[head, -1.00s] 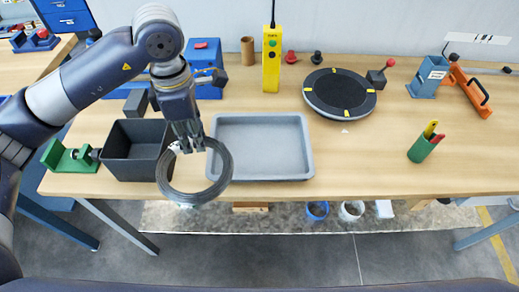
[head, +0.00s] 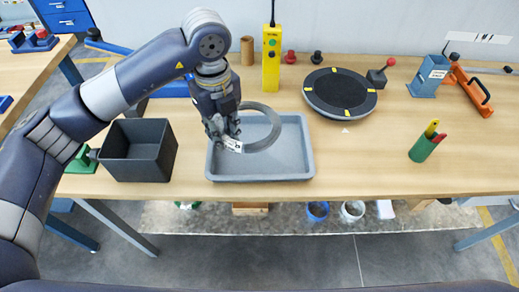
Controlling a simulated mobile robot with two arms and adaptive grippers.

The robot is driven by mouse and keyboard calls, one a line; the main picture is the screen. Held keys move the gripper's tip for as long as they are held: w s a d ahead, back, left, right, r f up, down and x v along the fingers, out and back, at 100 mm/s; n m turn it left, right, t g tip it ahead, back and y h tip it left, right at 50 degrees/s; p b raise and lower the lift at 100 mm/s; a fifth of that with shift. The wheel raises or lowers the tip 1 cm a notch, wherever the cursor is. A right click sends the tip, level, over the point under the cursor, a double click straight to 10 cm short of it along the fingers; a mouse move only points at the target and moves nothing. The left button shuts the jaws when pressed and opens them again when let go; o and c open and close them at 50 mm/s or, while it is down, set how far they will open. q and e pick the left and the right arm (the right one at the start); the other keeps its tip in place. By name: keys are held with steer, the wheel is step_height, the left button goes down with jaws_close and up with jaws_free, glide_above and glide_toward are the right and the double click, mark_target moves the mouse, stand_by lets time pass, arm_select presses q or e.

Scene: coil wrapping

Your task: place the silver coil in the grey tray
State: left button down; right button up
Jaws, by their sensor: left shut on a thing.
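My left gripper (head: 230,140) is shut on the coil's left side, where a white label shows. The grey tray (head: 260,177) is a shallow rectangular tray on the workbench. The gripper and the coil are over the tray's left and middle part, and the coil looks held above its floor. The exact height cannot be told. My right gripper is not in view.
A dark open bin (head: 137,170) stands left of the tray. A yellow control box (head: 271,58) stands at the back.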

arm_select(q)
steer(key=shift+w+d+f+n, duration=0.1)
steer(key=shift+d+n, duration=0.15)
steer(key=shift+n, duration=0.55)
steer(key=p, duration=0.1)
glide_above(231, 165)
step_height(231, 165, down, 5)
steer(key=shift+f, duration=0.1)
steer(key=shift+w+f+p, duration=0.1)
steer(key=shift+f+p, duration=0.45)
steer(key=shift+f, duration=1.85)
steer(key=c, duration=1.4)
jaws_free()
steer(key=shift+f, duration=0.1)
steer(key=shift+o, duration=0.2)
